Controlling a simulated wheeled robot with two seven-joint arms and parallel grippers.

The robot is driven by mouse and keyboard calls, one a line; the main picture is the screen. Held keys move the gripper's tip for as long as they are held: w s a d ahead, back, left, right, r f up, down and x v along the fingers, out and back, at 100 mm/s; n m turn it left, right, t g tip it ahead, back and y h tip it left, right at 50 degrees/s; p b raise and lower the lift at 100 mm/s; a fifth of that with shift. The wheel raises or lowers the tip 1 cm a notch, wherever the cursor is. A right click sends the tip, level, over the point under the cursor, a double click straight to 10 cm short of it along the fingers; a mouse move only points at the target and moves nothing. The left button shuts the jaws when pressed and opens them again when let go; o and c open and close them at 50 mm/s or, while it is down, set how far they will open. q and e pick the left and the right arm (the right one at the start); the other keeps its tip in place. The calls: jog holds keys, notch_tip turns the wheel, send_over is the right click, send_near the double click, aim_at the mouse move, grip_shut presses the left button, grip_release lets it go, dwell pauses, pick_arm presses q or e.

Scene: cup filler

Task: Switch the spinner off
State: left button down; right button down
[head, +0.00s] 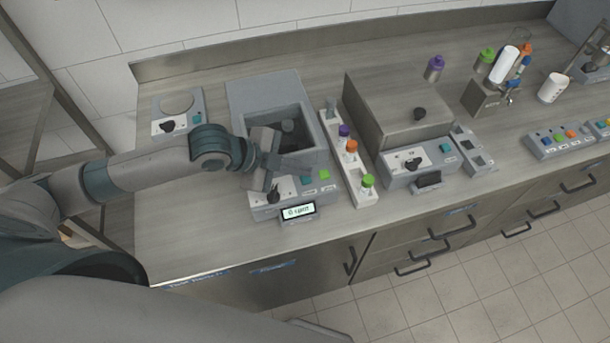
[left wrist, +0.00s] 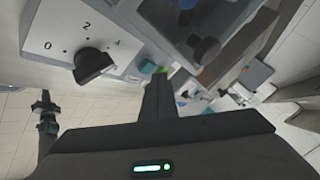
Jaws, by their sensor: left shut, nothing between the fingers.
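The spinner (head: 262,97) is a grey box on the worktop with its top chamber open and a dark rotor (head: 288,127) inside. Its front panel carries a black knob (head: 273,194), a teal button (head: 307,180) and a green button (head: 324,174). A small display (head: 299,212) appears to read 0 rpm. In the left wrist view a black knob (left wrist: 93,65) sits on a white dial plate marked 0, 2 and 4. My left gripper (head: 307,166) is shut and empty over the spinner's front panel. It also shows in the left wrist view (left wrist: 158,80). My right gripper is not clearly seen.
A white rack (head: 360,190) with capped tubes stands right of the spinner. Beyond it is a grey box machine (head: 392,105) with its own knob. A small plate device (head: 178,112) is at left. The worktop's front left is clear.

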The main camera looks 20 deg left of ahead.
pick_arm(q)
jog(key=shift+f, duration=0.45)
jog(key=shift+f, duration=0.25)
dwell(0.7)
jog(key=shift+r, duration=0.15)
jog(key=shift+r+p, duration=0.55)
jog(key=shift+p, duration=0.25)
jog(key=shift+r, duration=0.25)
notch_tip(320, 180, up, 6)
jog(key=p, duration=0.6)
jog(key=shift+f, duration=0.2)
dwell(0.3)
